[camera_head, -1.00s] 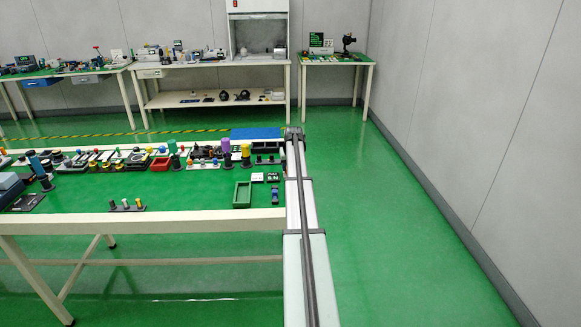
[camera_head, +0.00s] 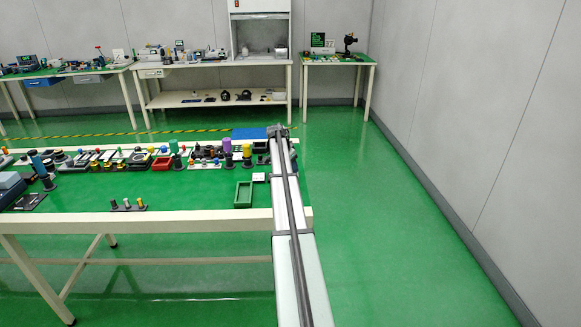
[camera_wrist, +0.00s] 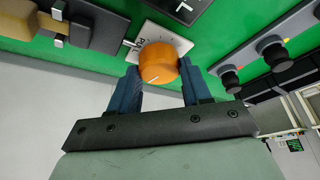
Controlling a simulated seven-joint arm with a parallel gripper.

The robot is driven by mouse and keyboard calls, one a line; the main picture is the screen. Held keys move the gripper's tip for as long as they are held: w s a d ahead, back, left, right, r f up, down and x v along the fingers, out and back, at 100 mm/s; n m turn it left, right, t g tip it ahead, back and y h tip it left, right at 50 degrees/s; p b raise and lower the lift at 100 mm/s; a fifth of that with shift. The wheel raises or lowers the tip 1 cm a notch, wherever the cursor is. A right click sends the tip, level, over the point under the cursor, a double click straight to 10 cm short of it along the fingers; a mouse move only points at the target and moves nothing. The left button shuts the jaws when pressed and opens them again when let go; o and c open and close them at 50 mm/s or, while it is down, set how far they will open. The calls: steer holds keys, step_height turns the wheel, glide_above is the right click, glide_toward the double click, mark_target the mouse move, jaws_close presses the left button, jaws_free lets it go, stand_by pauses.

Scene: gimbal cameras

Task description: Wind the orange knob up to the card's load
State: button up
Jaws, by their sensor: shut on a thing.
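In the wrist view, an orange knob (camera_wrist: 160,58) stands on a white plate (camera_wrist: 150,33) with dark print, partly hidden by the knob. A small pale mark shows on the knob's face. My gripper (camera_wrist: 159,74) has one dark blue finger on each side of the knob and is shut on it. In the head view, my arm reaches to the table's right end, and I cannot make out the gripper or this knob there. A small white item (camera_head: 259,177) lies beside the arm. I cannot tell whether it is the card, and no load value is readable.
In the wrist view, a grey panel with black knobs (camera_wrist: 276,53) is at the right, tan and black blocks (camera_wrist: 72,32) at the upper left, and a dark plate (camera_wrist: 186,7) at the top. In the head view, a green tray (camera_head: 244,194) stands left of my arm.

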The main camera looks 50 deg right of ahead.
steer(key=m, duration=0.2)
steer(key=m+g, duration=0.2)
steer(key=m, duration=0.1)
steer(key=shift+w+d+m+y, duration=0.1)
steer(key=shift+w+m+y, duration=0.15)
steer(key=shift+m+y, duration=0.05)
steer(key=m, duration=0.2)
steer(key=m+g+y, duration=0.1)
steer(key=m, duration=0.2)
steer(key=shift+w+d+g+y, duration=0.1)
steer(key=shift+g+y, duration=0.2)
steer(key=m+y, duration=0.1)
steer(key=m, duration=0.2)
steer(key=m+y, duration=0.1)
steer(key=m, duration=0.1)
steer(key=shift+d+m, duration=0.15)
steer(key=shift+m, duration=0.25)
steer(key=m+y, duration=0.2)
steer(key=m, duration=0.3)
steer(key=shift+m, duration=0.4)
steer(key=o, duration=1.1)
steer(key=shift+d, duration=0.1)
steer(key=shift+c, duration=0.2)
steer(key=shift+r, duration=0.1)
